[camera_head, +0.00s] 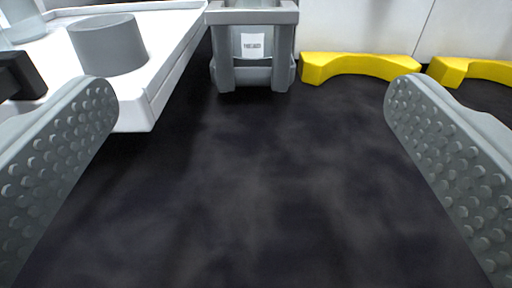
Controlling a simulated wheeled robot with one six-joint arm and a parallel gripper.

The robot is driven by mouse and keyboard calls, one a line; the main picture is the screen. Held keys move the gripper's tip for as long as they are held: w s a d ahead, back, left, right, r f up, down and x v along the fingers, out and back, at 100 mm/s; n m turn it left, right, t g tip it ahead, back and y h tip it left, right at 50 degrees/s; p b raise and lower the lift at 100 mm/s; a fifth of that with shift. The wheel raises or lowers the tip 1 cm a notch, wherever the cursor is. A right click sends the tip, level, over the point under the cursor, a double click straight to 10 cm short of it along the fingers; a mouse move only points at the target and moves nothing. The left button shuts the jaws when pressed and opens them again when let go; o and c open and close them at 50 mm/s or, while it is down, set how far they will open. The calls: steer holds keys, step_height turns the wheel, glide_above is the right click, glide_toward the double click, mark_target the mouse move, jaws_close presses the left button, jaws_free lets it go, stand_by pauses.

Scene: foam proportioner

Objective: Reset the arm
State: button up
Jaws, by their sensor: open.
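My gripper (250,108) is open, with its two grey studded fingers wide apart at the left and right of the view. Nothing is between the fingers; only dark floor (250,200) shows there. The rest of my arm is out of view.
A white table (152,98) stands at the upper left, with a grey cylinder (108,45) and a black part (20,75) on it. A grey framed unit with a white label (252,45) stands at the back. Yellow curved blocks (360,67) lie along the white wall (365,25). The middle floor is clear.

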stand_by(0.3)
steer(key=w+r, duration=0.3)
steer(key=r, duration=0.8)
steer(key=w+r, duration=0.4)
steer(key=r, duration=0.7)
steer(key=w+r, duration=0.3)
steer(key=r, duration=0.8)
steer(key=s+r, duration=0.3)
steer(key=r, duration=1.3)
steer(key=s+r, duration=0.3)
steer(key=r, duration=1.4)
steer(key=s+r, duration=2.4)
steer(key=r, duration=0.1)
steer(key=s+r, duration=0.3)
steer(key=s, duration=1.2)
steer(key=s+r, duration=0.4)
steer(key=s, duration=1.2)
steer(key=shift+r+g, duration=0.2)
steer(key=shift+g, duration=0.1)
